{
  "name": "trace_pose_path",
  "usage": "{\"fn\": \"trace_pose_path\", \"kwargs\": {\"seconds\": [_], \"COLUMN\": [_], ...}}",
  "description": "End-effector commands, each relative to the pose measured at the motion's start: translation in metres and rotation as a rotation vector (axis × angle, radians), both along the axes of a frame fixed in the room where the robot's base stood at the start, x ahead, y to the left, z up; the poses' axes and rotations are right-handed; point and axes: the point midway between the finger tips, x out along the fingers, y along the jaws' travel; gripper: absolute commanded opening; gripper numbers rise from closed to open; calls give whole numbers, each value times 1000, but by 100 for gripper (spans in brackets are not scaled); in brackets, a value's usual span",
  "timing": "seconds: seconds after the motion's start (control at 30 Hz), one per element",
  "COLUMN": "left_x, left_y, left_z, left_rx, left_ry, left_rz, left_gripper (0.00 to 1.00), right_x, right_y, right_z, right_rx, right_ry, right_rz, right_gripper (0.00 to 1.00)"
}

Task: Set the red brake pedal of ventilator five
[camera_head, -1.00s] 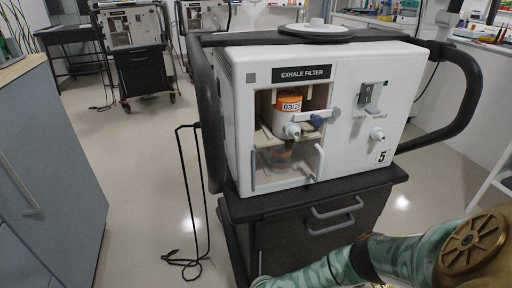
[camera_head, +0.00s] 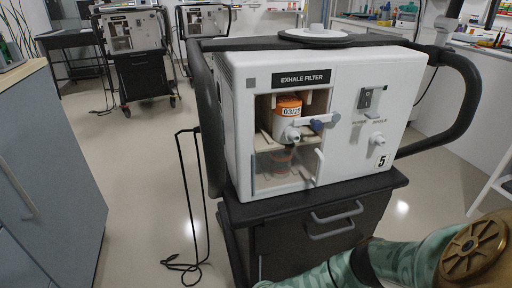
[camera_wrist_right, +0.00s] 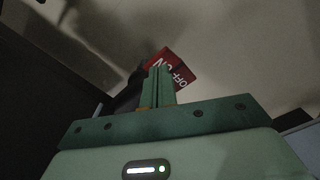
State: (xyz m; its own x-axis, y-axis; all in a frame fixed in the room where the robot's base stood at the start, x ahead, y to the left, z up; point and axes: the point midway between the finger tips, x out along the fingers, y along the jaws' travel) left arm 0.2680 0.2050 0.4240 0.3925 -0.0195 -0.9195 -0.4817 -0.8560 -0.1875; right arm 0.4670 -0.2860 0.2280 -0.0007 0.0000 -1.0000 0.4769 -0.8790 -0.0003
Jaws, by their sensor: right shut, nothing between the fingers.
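Ventilator five (camera_head: 355,165) is a white unit with a black "5", standing on a dark drawer cart in the middle of the head view. The red brake pedal (camera_wrist_right: 183,72) shows in the right wrist view, with white "ON" and "OFF" lettering. My right gripper (camera_wrist_right: 161,80) is shut and empty. Its fingertips overlap the pedal in the picture and hide part of it; I cannot tell whether they touch. In the head view only my right arm shows at the lower right; the right gripper and pedal are hidden there. My left gripper is not in view.
The dark cart (camera_head: 300,235) has drawer handles on its front. A black cable hangs at its left down to the pale floor (camera_head: 150,215). A grey cabinet (camera_head: 45,170) stands at the left. Other ventilators (camera_head: 133,35) stand at the back.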

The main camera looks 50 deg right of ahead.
Motion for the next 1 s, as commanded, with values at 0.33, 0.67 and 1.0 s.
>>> {"fn": "trace_pose_path", "kwargs": {"seconds": [0.33, 0.67, 1.0], "left_x": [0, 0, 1], "left_y": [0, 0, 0], "left_z": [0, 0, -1], "left_rx": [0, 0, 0], "left_ry": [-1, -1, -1], "left_rz": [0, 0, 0], "left_gripper": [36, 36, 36], "right_x": [0, 0, 1], "right_y": [0, 0, 0], "right_z": [0, -8, -19], "right_rx": [0, 0, 1], "right_ry": [0, 0, 0], "right_rz": [0, -1, -1], "right_gripper": [0, 0, 0]}}
